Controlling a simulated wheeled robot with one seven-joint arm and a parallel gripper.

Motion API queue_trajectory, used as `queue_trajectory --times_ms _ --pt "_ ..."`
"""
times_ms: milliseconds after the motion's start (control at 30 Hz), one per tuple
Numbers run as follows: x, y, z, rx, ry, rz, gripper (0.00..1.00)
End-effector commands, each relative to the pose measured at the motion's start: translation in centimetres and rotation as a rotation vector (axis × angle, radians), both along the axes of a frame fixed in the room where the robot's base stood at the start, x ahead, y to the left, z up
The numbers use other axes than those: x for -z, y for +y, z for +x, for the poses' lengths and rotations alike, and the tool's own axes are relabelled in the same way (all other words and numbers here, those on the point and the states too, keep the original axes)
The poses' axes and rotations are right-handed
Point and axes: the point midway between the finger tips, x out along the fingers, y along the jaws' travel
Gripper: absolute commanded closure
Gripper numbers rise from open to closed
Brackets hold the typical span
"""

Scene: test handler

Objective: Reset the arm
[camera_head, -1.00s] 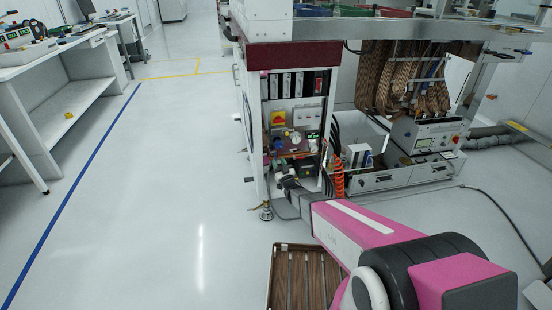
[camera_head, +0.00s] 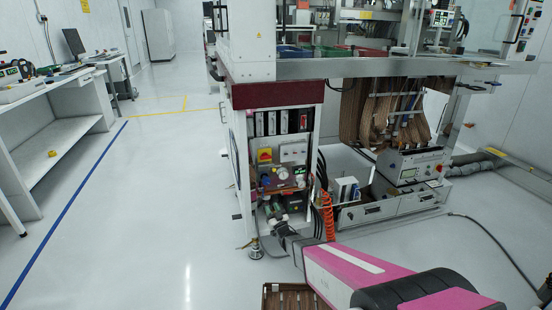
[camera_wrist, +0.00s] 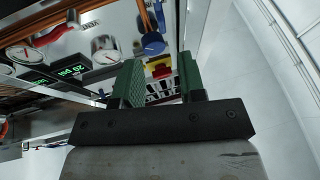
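My pink and white arm (camera_head: 355,275) reaches forward from the lower right in the head view. My gripper (camera_head: 273,212) is at its far end, low in front of the machine cabinet's open panel bay. In the wrist view my gripper (camera_wrist: 158,80) shows two green fingers with a gap between them, and nothing is held. A red and yellow rotary switch (camera_wrist: 160,68) shows beyond the gap. A blue knob (camera_wrist: 153,44) is close beside the fingers, and I cannot tell if they touch.
A slatted brown crate (camera_head: 290,298) lies on the floor below my arm. Open floor (camera_head: 150,210) lies left, towards a white workbench (camera_head: 55,130).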

Motion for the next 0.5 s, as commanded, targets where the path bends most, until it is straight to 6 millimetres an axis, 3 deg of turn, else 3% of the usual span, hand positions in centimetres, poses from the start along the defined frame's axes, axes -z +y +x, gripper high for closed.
queue_trajectory --times_ms 267,500 --pt "-1.6 -3.7 1.2 0.118 0.221 -0.088 0.63" --pt "-2.5 -9.0 0.7 0.254 0.55 -0.194 0.63"
